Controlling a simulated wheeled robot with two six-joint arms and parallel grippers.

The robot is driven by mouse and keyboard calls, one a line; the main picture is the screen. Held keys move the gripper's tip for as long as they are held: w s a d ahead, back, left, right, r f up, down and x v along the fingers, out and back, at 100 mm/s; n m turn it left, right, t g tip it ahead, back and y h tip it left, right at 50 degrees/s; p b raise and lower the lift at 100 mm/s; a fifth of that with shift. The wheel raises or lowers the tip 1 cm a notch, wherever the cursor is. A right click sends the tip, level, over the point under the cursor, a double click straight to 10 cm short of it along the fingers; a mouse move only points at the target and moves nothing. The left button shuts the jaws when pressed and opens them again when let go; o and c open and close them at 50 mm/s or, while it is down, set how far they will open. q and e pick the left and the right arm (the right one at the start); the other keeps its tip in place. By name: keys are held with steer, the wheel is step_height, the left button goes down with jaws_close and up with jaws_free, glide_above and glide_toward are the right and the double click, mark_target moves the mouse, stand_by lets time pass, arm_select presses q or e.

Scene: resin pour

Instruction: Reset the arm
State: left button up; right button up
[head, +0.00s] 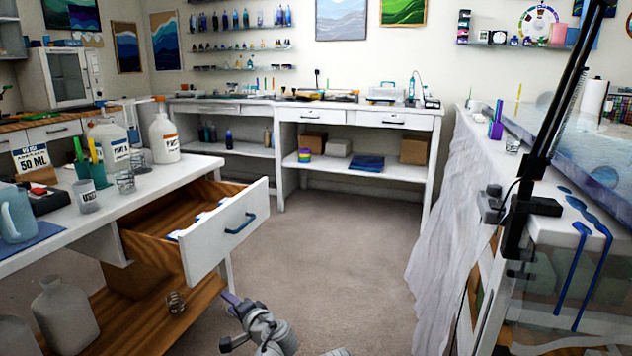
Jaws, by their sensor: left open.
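My left gripper (231,321) is low at the bottom of the head view, left of the middle. Its jaws are open, with nothing between them. It hangs over the carpet, in front of the open drawer (222,232) and to the right of the lower wooden shelf. Only the end of the left arm shows. My right gripper is not in view.
The drawer juts from the white workbench (165,180) at left, which bears jugs (163,138) and cups. A small glass (175,302) is on the lower shelf (150,325). A resin-stained table (560,250) stands at right. Carpet (330,260) between them is clear.

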arm_select(q)
steer(key=s+a+f+n+g+h, duration=0.3)
steer(key=s+f+n+g, duration=0.3)
steer(key=f, duration=0.4)
steer(key=s+d+f+n+g+h, duration=0.1)
steer(key=s+d+f+g+h, duration=0.1)
steer(key=s+f, duration=0.15)
steer(key=s+d+f+g+h, duration=0.1)
steer(key=s+d+f+h, duration=0.15)
steer(key=s, duration=0.25)
steer(key=s+d+r+m+g+h+p, duration=0.1)
steer(key=s+d+r+m+p, duration=0.2)
steer(key=d, duration=0.4)
steer(key=s+d+r+g+p, duration=0.1)
steer(key=s+d+r+p, duration=0.3)
steer(key=s+d, duration=0.15)
step_height(320, 180, up, 38)
steer(key=d+p, duration=0.1)
steer(key=p, duration=3.7)
steer(key=shift+d+f, duration=0.15)
